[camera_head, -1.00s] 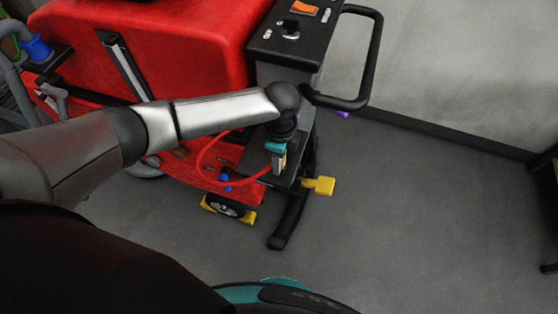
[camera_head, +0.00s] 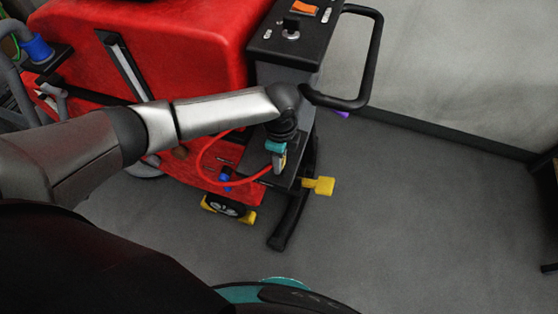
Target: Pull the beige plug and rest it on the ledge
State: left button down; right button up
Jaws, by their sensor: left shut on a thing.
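A red cable (camera_head: 200,161) loops from the machine's side to the gripper. The dark ledge (camera_head: 289,180) lies just under and beside the fingertips. I cannot tell whether the plug touches it. My right gripper is not in view.
A black handle loop (camera_head: 376,60) sticks out right of the control panel (camera_head: 296,40). A yellow pedal (camera_head: 320,186) juts out beside the ledge, above a black foot (camera_head: 283,230). The floor to the right is clear.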

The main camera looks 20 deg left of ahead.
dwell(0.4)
pick_arm(q)
grip_release()
dwell(0.4)
jog(key=shift+r, duration=0.1)
notch_tip(320, 180, up, 15)
jog(key=p, duration=0.3)
dwell(0.5)
